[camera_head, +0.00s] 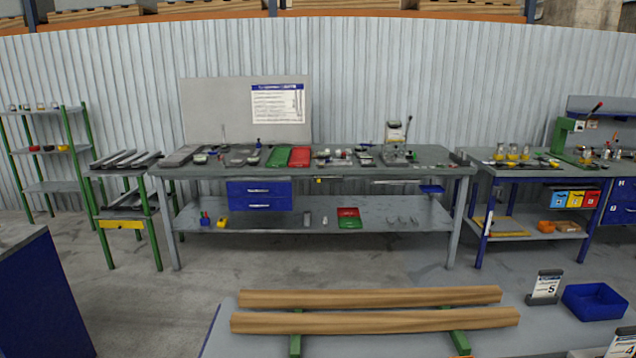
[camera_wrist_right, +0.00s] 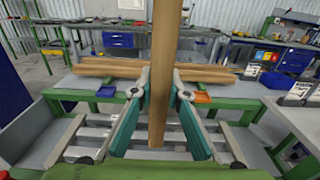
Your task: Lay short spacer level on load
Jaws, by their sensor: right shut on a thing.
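Two long wooden beams, the load, lie side by side across green supports in the head view: the back beam (camera_head: 370,297) and the front beam (camera_head: 375,321). They also show behind the spacer in the right wrist view (camera_wrist_right: 110,66). My right gripper (camera_wrist_right: 161,85) is shut on a wooden spacer (camera_wrist_right: 160,115), with one teal finger on each side. The spacer runs up and down the wrist picture, crossing in front of the beams; its top end is cut off by the frame. I cannot tell its gap to the beams. My left gripper is not in view.
Green supports (camera_head: 460,343) hold the beams over a grey table. A blue bin (camera_head: 594,301) and a label stand (camera_head: 545,287) are to the right. A cluttered workbench (camera_head: 420,168) stands behind across the floor. A blue cabinet (camera_head: 45,300) is at left.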

